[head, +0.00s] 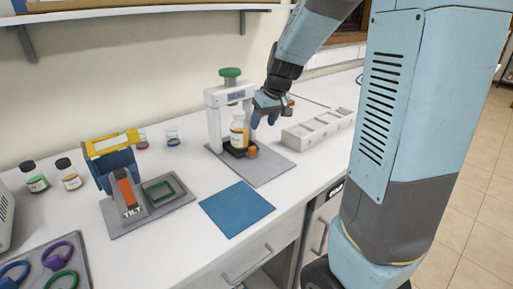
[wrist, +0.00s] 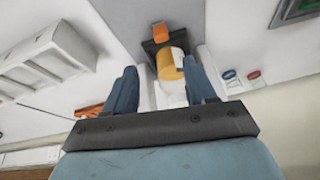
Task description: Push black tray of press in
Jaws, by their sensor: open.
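The press (head: 214,120) is a white frame with a green knob on top, standing on a grey mat. Its black tray (head: 231,151) sticks out at the base, with an orange handle (head: 252,151) at its front; the tray (wrist: 150,46) and handle (wrist: 161,33) also show in the wrist view. A bottle with an orange-yellow label (head: 238,134) stands upright on the tray. My gripper (head: 265,112) is open and empty, right of the bottle and above the handle. In the wrist view my fingers (wrist: 162,88) appear either side of the bottle (wrist: 171,66); their depth is unclear.
A grey compartment rack (head: 318,128) stands right of the press. A blue mat (head: 237,209) lies in front. A tilt stand (head: 127,190) with a green tray is to the left, and small beakers (head: 172,138) stand behind. The grey mat (head: 272,166) before the handle is clear.

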